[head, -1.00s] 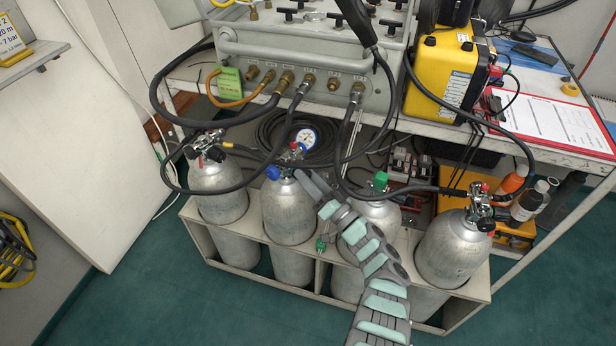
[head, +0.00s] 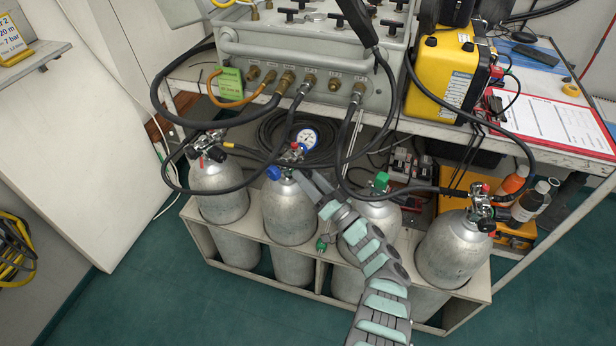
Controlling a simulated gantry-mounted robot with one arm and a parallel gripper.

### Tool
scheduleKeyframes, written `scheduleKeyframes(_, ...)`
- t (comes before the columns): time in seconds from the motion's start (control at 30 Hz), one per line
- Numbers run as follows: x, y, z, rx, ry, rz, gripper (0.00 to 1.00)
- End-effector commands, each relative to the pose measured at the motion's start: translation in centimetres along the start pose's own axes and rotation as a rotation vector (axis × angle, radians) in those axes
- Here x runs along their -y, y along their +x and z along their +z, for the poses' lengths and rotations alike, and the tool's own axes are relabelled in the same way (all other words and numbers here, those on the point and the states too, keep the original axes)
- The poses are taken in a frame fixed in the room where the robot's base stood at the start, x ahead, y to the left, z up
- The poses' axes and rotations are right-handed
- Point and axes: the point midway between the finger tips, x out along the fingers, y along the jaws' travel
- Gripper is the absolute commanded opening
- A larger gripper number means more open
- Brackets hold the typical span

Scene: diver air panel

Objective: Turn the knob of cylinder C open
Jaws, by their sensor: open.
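Four silver cylinders stand in a row in a rack; I can read no letters on them, so I cannot tell which is C. The second from left (head: 288,212) has a blue knob (head: 273,173) on its valve and a round gauge (head: 307,138) behind it. The third (head: 375,220) is partly hidden by my arm and has a green knob (head: 381,180) on top. My gripper (head: 300,174) is beside the second cylinder's valve, just right of the blue knob. Its fingertips are small and dark, and contact with the valve cannot be told.
The leftmost cylinder (head: 219,190) and the rightmost cylinder (head: 455,250) have hoses on their valves. Black hoses hang from the grey panel (head: 235,70) around the valves. The rack (head: 470,302) encloses the cylinders. Bottles (head: 530,203) stand at right. Green floor is free in front.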

Motion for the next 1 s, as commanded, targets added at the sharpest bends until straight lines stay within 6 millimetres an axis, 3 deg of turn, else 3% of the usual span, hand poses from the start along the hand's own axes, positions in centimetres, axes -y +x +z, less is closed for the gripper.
scheduleKeyframes(0.17,0.0,-1.5,-0.1,-0.002,-0.001,0.002,0.59)
scheduleKeyframes(0.6,0.0,-9.5,-0.1,-0.001,-0.002,0.001,0.59)
scheduleKeyframes(1.0,0.0,-10.8,0.0,0.0,0.0,0.0,0.59)
